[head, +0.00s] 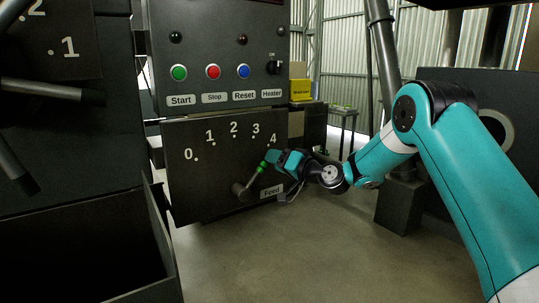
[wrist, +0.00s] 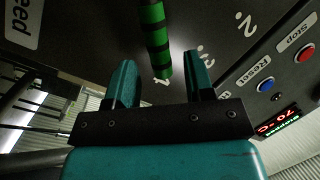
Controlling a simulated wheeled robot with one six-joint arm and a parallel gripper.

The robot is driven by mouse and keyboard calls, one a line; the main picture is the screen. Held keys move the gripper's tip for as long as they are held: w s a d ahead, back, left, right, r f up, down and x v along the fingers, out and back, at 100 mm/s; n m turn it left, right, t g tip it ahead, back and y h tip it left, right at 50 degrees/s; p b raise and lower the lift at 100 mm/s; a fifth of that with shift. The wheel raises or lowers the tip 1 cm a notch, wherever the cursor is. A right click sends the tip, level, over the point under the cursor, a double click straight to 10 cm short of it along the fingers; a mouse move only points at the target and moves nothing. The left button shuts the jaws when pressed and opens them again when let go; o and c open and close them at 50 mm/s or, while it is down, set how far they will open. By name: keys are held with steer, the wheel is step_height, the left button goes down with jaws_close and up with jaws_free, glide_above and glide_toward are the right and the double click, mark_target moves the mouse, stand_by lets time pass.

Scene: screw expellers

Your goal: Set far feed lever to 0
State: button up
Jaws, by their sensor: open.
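The feed lever (head: 248,184), with a green-banded grip, rises from its pivot on the dark panel marked 0 to 4 (head: 215,165). It leans up and to the right, its tip toward the 4. My gripper (head: 271,157) is at the lever's upper end in the head view. In the wrist view my gripper (wrist: 162,80) is open, a finger on each side. The green and black grip (wrist: 155,38) reaches down between the fingers in the picture, with gaps visible on both sides. The fingertips are small and partly hidden in the head view.
Above the scale is a button panel with green (head: 179,72), red (head: 213,72) and blue (head: 243,71) buttons. A nearer machine (head: 65,130) with dark levers stands at the left. A Feed label (head: 271,191) sits right of the lever's pivot. Floor is open below.

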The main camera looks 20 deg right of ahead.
mark_target(268, 164)
steer(key=shift+x, duration=1.7)
jaws_close()
